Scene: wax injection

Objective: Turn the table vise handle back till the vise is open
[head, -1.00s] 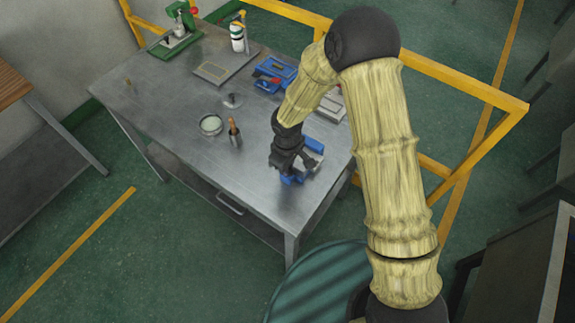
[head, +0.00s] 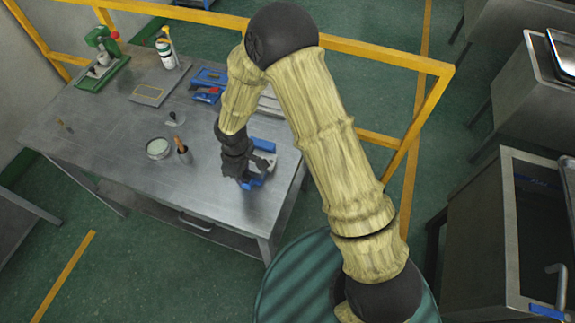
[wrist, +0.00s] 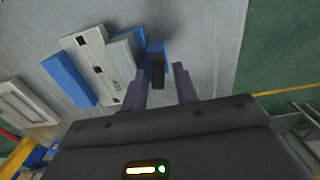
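The table vise (head: 263,164), blue and grey, sits near the right front edge of the metal table (head: 110,135). In the wrist view the vise (wrist: 112,68) shows as grey blocks with blue parts on the left. A short black piece (wrist: 155,75), apparently the vise handle, stands out at its right side. My gripper (head: 241,178) is down at the vise's left side in the head view. In the wrist view my gripper (wrist: 164,88) has its two fingers apart, with the black piece between them, close to the left finger. A gap shows at the right finger. Contact is unclear.
A round dish (head: 158,148) and a cup with a tool (head: 183,153) stand left of my gripper. A blue tray (head: 208,85), a flat plate (head: 154,92), a bottle (head: 167,55) and a green device (head: 102,60) are farther back. A yellow rail (head: 390,60) runs behind the table.

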